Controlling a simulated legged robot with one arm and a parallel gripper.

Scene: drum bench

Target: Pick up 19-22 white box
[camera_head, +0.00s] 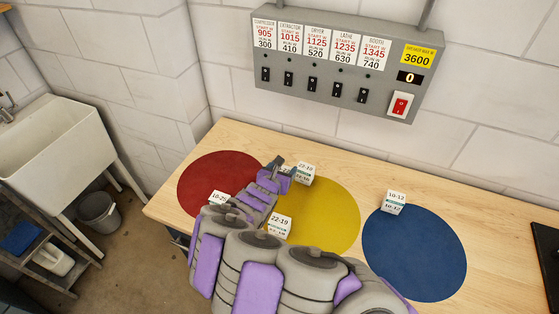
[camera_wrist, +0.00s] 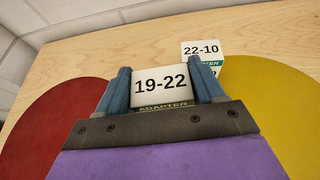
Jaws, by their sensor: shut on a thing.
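The 19-22 white box (camera_wrist: 160,85) shows its number and a green ADAPTER band in the wrist view. My gripper (camera_wrist: 160,78) has one blue finger on each side of it and is shut on it. In the head view my gripper (camera_head: 280,166) is over the far part of the bench, between the red and yellow discs, and mostly hides this box. A white 22-10 box (camera_head: 304,172) stands just right of my gripper; it also shows in the wrist view (camera_wrist: 201,49), beyond the right finger.
A 22-19 box (camera_head: 279,225) stands on the yellow disc (camera_head: 335,220), close to my arm. Another white box (camera_head: 218,197) is on the red disc (camera_head: 205,178), partly hidden. A 10-12 box (camera_head: 394,203) is on the blue disc (camera_head: 415,255). A switch panel (camera_head: 335,65) hangs behind.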

